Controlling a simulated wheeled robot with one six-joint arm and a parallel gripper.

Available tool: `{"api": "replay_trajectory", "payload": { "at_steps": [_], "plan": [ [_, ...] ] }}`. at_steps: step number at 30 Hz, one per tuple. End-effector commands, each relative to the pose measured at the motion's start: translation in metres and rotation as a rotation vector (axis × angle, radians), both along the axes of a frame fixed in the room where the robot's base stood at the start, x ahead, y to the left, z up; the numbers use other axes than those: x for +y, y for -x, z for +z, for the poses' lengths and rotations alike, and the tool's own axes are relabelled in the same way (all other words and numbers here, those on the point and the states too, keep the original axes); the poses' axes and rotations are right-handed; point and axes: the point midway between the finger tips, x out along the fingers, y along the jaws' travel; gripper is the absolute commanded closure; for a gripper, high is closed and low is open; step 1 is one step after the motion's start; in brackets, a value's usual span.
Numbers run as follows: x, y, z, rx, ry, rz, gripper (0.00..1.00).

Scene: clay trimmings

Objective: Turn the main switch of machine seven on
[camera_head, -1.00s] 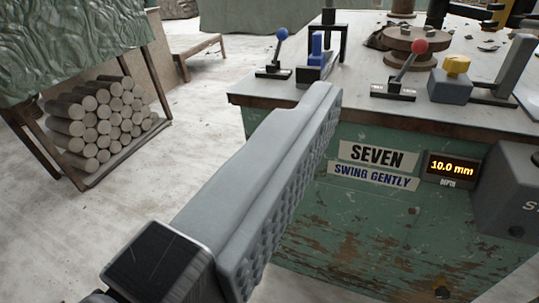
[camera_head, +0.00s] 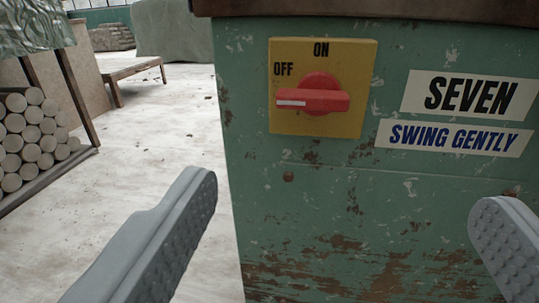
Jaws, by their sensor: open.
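The main switch (camera_head: 322,95) is a red rotary handle on a yellow plate (camera_head: 350,124), fixed to the green front of machine seven (camera_head: 310,220). The handle lies horizontal, its white mark pointing left toward the word OFF; ON is printed above it at the top. A white label reading SEVEN (camera_head: 470,95) is right of the switch. My gripper (camera_head: 345,220) is open and empty. One grey finger shows at lower left and the other at the right edge. The switch appears above and between the fingers, apart from both.
A label reading SWING GENTLY (camera_head: 454,138) sits under the SEVEN label. A rack of stacked clay rolls (camera_head: 32,135) stands at the left. A low bench (camera_head: 125,74) is farther back. The pale floor (camera_head: 165,135) between rack and machine is clear.

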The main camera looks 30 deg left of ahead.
Motion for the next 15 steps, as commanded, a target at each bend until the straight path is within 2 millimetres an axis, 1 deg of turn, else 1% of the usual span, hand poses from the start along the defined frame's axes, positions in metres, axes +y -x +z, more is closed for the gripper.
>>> {"api": "replay_trajectory", "payload": {
  "at_steps": [1, 3, 8, 11, 15],
  "plan": [
    [0.006, 0.001, -0.009, -0.001, 0.005, 0.003, 0.13],
    [0.01, 0.002, -0.015, -0.003, 0.007, 0.004, 0.13],
    [0.013, -0.001, -0.02, -0.007, 0.009, 0.003, 0.13],
    [0.016, -0.009, -0.02, -0.006, 0.01, 0.003, 0.13],
    [0.022, -0.03, -0.02, -0.007, 0.009, 0.002, 0.13]
  ]
}}
